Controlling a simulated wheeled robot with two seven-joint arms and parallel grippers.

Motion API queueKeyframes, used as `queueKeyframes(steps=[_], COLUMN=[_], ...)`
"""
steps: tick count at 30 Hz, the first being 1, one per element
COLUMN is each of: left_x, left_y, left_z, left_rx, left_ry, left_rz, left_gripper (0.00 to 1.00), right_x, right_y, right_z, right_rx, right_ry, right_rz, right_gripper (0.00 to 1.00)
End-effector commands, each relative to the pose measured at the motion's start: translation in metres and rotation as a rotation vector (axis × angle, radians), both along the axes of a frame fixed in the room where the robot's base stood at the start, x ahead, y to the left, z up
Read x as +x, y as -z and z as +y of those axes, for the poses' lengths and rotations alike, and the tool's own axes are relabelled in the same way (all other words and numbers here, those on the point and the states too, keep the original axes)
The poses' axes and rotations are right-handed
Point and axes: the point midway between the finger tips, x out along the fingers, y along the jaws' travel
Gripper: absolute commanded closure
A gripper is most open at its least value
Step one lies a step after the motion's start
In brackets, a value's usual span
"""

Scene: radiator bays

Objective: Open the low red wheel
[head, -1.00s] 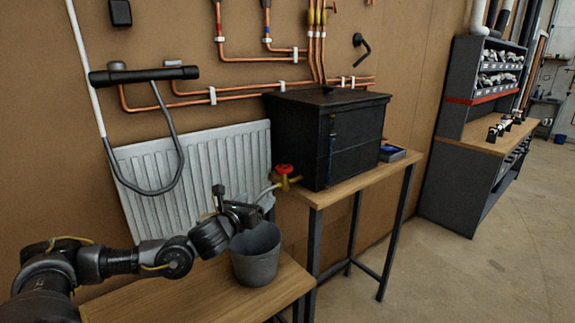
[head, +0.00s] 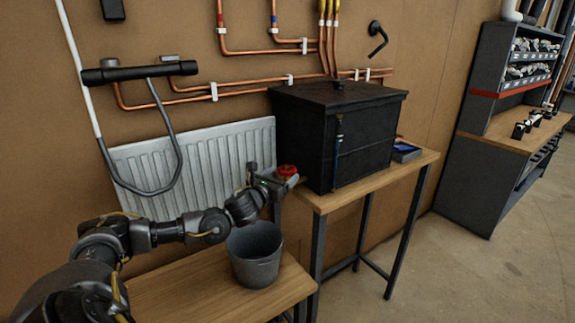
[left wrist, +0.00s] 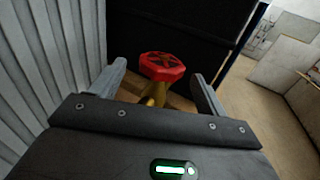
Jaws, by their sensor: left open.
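The low red wheel (head: 287,171) sits on a brass valve beside the radiator's lower right, at the left side of the black box. In the left wrist view the red wheel (left wrist: 162,67) stands between and a little beyond the fingers, on its brass stem (left wrist: 155,95). My left gripper (head: 272,177) is open, one finger on each side of the wheel, with visible gaps to both in the wrist view. In the head view the gripper hides the valve body. My right gripper is not in view.
A grey bucket (head: 255,262) stands on the low wooden bench (head: 190,290) under my left forearm. The white radiator (head: 190,165) is close behind the gripper. A black box (head: 335,135) stands on the wooden table (head: 330,200) to the right.

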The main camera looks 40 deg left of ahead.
Motion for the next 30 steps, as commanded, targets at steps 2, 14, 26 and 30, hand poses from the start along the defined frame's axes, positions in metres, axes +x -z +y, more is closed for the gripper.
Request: queueKeyframes(steps=[2,14,26,30], left_x=[0.014,0.043,0.043,0.043], left_y=[-0.005,0.0,0.001,0.001], left_z=[0.002,0.005,0.005,0.006], left_rx=[-0.002,-0.001,0.0,0.0], left_ry=[0.0,0.004,0.004,0.004], left_rz=[-0.001,0.0,0.0,0.0], left_gripper=[0.24,0.24,0.51,0.69], right_x=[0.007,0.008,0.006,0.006], right_y=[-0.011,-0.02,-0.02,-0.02], right_z=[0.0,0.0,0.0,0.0], right_rx=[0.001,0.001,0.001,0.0], right_ry=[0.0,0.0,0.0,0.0], right_rz=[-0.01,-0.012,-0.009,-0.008], right_gripper=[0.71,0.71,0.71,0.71])
